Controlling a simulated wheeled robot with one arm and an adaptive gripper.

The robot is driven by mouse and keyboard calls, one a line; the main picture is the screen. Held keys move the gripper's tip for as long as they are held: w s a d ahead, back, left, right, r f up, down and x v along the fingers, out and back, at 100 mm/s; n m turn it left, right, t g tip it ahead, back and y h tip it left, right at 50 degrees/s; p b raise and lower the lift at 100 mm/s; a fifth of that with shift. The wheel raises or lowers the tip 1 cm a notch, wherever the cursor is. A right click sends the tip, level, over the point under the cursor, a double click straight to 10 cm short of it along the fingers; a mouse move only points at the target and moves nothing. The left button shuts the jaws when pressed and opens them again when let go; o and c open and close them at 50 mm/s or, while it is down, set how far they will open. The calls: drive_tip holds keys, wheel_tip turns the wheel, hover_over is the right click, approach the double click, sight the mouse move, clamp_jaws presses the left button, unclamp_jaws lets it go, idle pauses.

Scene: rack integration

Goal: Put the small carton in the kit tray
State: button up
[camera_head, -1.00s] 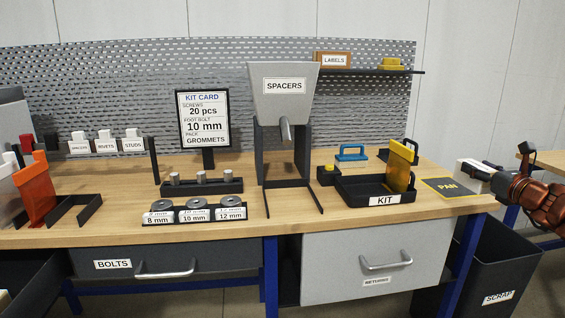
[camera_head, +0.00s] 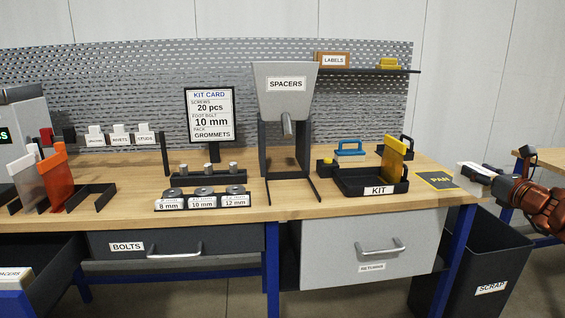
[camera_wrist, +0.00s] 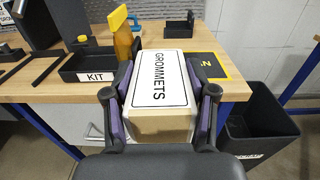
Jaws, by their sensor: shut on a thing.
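The small carton (camera_wrist: 160,85) is a cardboard box with a white top labelled GROMMETS. In the wrist view it sits between the two fingers of my gripper (camera_wrist: 160,100), which is shut on it. The black kit tray (camera_head: 350,187), labelled KIT, stands on the bench's right part. It also shows in the wrist view (camera_wrist: 95,76), left of the carton. A yellow upright piece (camera_head: 394,158) stands at the tray's right side.
A blue-handled item (camera_head: 350,149) is behind the tray. The spacers hopper (camera_head: 285,90) stands left of it. A scrap bin (camera_head: 480,265) is on the floor at right. An open drawer (camera_head: 40,265) is at lower left.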

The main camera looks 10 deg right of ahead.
drive_tip(key=w+a+f+n+g+y, duration=0.1)
drive_tip(key=a+f+y, duration=0.4)
drive_tip(key=a, duration=0.9)
drive_tip(key=w+a+f+n+g+y, duration=0.1)
drive_tip(key=a+f+n+g+y, duration=0.3)
drive_tip(key=a+f, duration=0.6)
drive_tip(key=w+a+f+n+g+y, duration=0.1)
drive_tip(key=a+f+n+y, duration=0.4)
drive_tip(key=a, duration=1.4)
wheel_tip(320, 180, down, 2)
drive_tip(key=shift+w+f+n+g+y, duration=0.2)
drive_tip(key=shift+w+n+g+y, duration=0.25)
drive_tip(key=shift+g, duration=0.35)
wheel_tip(320, 180, up, 10)
drive_tip(key=p, duration=1.8)
drive_tip(key=shift+r, duration=0.15)
